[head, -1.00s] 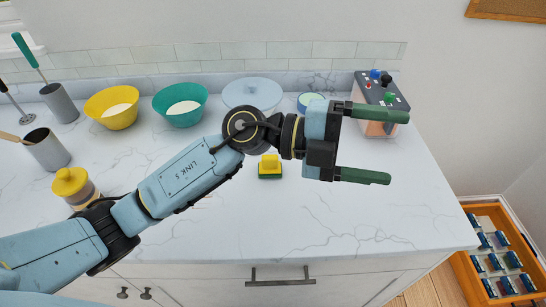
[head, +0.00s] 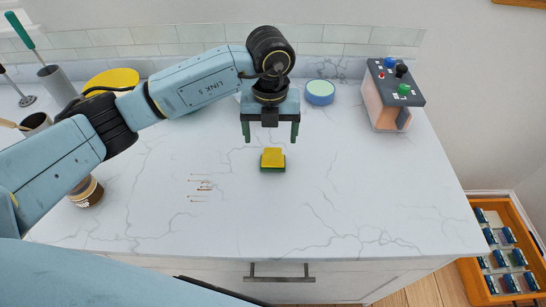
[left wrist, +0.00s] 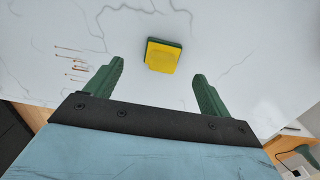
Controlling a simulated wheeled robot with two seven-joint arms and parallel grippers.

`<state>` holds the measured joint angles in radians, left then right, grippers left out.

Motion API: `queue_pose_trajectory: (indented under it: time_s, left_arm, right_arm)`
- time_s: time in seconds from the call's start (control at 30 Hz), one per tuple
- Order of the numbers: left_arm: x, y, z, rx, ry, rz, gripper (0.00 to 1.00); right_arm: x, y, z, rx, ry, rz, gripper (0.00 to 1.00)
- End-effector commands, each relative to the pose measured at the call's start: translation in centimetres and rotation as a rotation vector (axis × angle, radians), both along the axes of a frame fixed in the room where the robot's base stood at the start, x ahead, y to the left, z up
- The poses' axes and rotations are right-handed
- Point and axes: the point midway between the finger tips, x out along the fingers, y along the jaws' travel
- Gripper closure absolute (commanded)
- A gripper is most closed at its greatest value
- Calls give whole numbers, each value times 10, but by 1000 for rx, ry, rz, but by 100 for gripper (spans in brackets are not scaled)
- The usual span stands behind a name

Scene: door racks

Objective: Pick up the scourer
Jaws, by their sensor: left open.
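The scourer (head: 272,158) is a small yellow block on a dark green base. It lies flat on the white marbled counter, near the middle of the head view. My left gripper (head: 270,138) is open and empty, pointing down, with its two green fingers just behind the scourer in the head view. In the left wrist view the scourer (left wrist: 163,56) lies beyond the fingertips, between their lines, and the open left gripper (left wrist: 160,75) does not touch it. My right gripper is not in view.
Several thin brown sticks (head: 203,186) lie left of the scourer. A jar (head: 86,192) stands at the left, a yellow bowl (head: 112,78) behind my arm. A blue-green round container (head: 320,92) and a box with coloured knobs (head: 393,95) stand at the back right. The front right counter is clear.

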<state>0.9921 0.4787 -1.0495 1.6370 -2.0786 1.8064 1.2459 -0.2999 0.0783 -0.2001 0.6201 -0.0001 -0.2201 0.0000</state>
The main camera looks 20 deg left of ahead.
Motion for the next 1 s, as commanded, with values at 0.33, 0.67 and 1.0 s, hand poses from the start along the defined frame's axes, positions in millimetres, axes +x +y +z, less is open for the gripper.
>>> queue_pose_trajectory:
  time_s: [0.33,0.67,1.0]
  left_arm:
    - [0,-2,-34,-3,2,-2,18]
    - [1,-5,-77,-2,1,-2,18]
    - [1,-5,-79,-4,0,-3,29]
  right_arm:
    - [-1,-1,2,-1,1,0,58]
    - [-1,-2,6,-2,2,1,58]
    - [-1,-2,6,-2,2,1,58]
